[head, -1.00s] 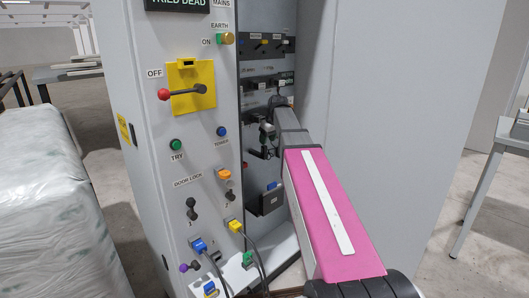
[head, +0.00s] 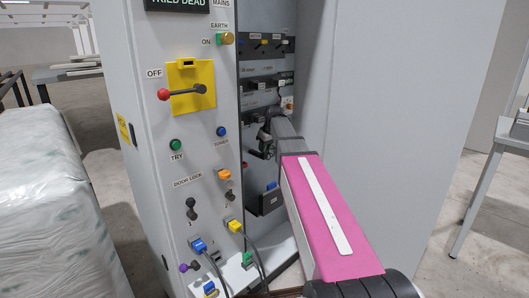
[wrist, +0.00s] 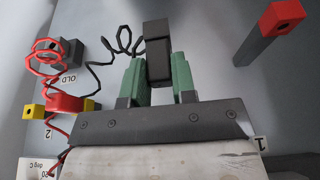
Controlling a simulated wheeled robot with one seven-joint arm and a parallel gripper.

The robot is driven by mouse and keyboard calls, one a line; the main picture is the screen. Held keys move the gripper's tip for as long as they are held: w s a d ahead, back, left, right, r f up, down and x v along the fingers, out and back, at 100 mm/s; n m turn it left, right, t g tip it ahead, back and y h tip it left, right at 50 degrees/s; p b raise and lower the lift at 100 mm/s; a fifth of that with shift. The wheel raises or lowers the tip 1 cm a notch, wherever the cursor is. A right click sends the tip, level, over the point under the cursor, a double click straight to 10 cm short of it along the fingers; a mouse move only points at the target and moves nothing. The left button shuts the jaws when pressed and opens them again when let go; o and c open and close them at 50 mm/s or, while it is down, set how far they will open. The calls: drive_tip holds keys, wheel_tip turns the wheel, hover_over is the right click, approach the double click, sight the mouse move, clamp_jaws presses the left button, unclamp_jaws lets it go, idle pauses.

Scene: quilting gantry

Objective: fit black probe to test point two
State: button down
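In the wrist view, the black probe (wrist: 157,58) is a dark block between the green fingertips of my gripper (wrist: 159,82). The fingers touch it on both sides. A thin coiled black lead runs from it to the left. A small tag "2" (wrist: 47,134) stands beside a yellow block (wrist: 34,112), with a red piece (wrist: 66,103) and a red coiled lead next to it. A tag "1" (wrist: 261,143) is at the right. In the head view, my gripper (head: 265,144) is inside the open cabinet, small and partly hidden by my arm.
A dark post with a red top (wrist: 289,14) rises at the upper right of the wrist view. A dark holder (wrist: 66,52) with a partly hidden label is at the upper left. The cabinet's front panel (head: 150,120) stands close left of my arm, and its side wall (head: 400,100) is to the right.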

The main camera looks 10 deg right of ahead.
drive_tip(key=shift+r, duration=0.25)
drive_tip(key=shift+w+r, duration=0.1)
drive_tip(key=shift+r, duration=1.3)
drive_tip(key=s+d, duration=0.4)
drive_tip(key=s, duration=0.2)
drive_tip(key=shift+s+d, duration=0.2)
drive_tip(key=shift+s, duration=0.2)
idle(1.1)
